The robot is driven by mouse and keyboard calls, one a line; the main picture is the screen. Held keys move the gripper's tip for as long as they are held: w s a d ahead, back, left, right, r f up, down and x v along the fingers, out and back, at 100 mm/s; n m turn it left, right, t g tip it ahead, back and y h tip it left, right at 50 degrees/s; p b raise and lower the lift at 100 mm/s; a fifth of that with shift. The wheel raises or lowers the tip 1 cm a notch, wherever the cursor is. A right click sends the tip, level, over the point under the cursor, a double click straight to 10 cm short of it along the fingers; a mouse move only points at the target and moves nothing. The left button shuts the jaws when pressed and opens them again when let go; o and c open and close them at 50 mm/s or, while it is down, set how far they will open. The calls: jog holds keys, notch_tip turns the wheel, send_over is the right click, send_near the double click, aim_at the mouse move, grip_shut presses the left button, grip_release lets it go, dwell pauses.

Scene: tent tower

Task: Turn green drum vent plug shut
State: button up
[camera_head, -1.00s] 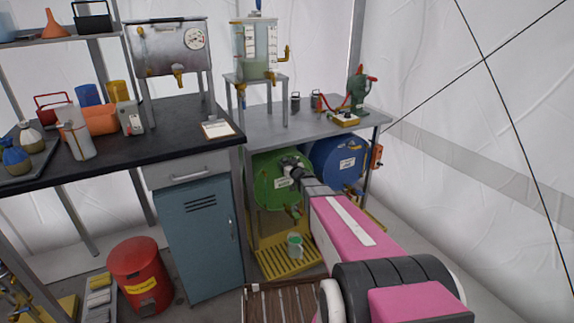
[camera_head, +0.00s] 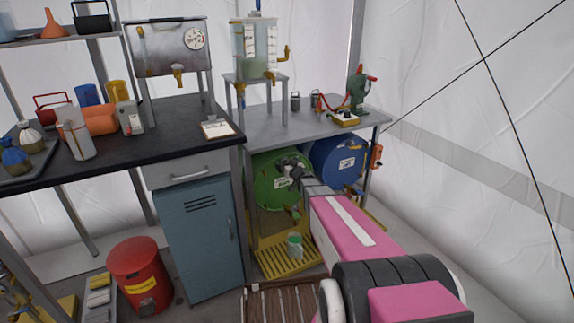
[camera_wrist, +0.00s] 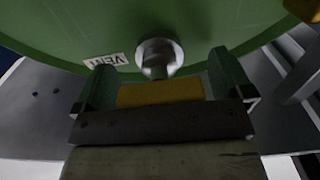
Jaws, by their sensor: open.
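The green drum (camera_head: 268,190) lies on its side under the grey bench, with its round end facing out. It fills the upper part of the wrist view (camera_wrist: 200,20). Its grey metal vent plug (camera_wrist: 157,55) sticks out of the drum end beside a white label reading VENT (camera_wrist: 106,60). My gripper (camera_wrist: 163,75) is open, with one finger on each side of the plug's line. The plug is at or just beyond the fingertips, and neither finger visibly touches it. A yellow block shows between the fingers. In the head view my gripper (camera_head: 291,167) is at the drum's upper face and hides the plug.
A blue drum (camera_head: 338,160) lies to the right of the green one. A yellow grate (camera_head: 275,262) with a small green-and-white container (camera_head: 295,246) is below. The grey bench (camera_head: 290,128) passes above my arm. A blue-grey cabinet (camera_head: 202,245) stands at left.

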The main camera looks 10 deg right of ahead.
jog(key=shift+s, duration=0.15)
jog(key=v, duration=1)
jog(key=shift+s+d, duration=0.15)
jog(key=shift+s, duration=0.1)
jog(key=s+d+f+m+g+h, duration=0.3)
jog(key=s+m+g+h, duration=0.2)
jog(key=s+g+h, duration=0.4)
jog(key=s+a+g+y, duration=0.1)
jog(key=s+a+g, duration=0.2)
jog(key=s, duration=0.6)
jog(key=s+a+n+g+y, duration=0.1)
jog(key=s+g, duration=0.4)
jog(key=s, duration=0.5)
jog(key=shift+a+n+y, duration=0.3)
jog(key=shift+a+y, duration=0.4)
jog(key=shift+a, duration=0.3)
